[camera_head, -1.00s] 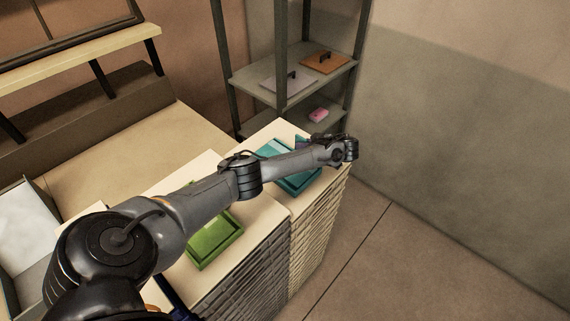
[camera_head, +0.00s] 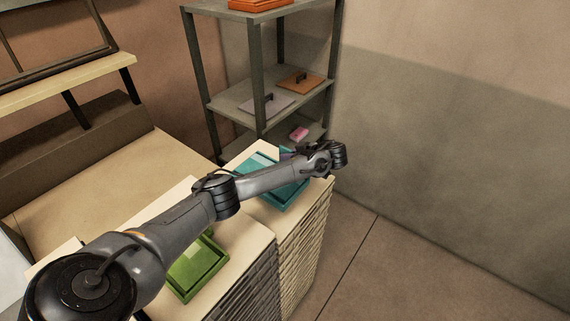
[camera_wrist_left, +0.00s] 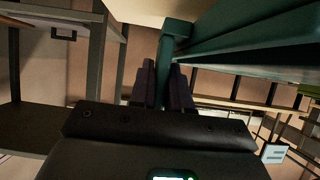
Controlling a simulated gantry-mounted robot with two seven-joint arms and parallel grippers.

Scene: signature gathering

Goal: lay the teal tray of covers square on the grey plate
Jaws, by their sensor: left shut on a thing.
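The teal tray (camera_head: 288,203) sits at the far stack's top, partly hidden behind my left arm. Lighter teal or pale sheets show inside it; I cannot make out single covers. My left gripper (camera_head: 291,153) is at the tray's far side. In the left wrist view, the fingers (camera_wrist_left: 163,88) are shut on a teal bar at the end of the tray (camera_wrist_left: 235,45). Whether the tray is clear of the stack I cannot tell. A grey plate (camera_head: 258,103) with a dark handle-like piece lies on the middle shelf of the rack. My right gripper is out of view.
A green tray (camera_head: 196,270) lies on the nearer stack. An orange plate (camera_head: 301,80) is beside the grey one, and a pink block (camera_head: 299,133) sits on the shelf below. The rack's dark posts (camera_head: 257,80) stand before the shelves. Open floor lies right of the stacks.

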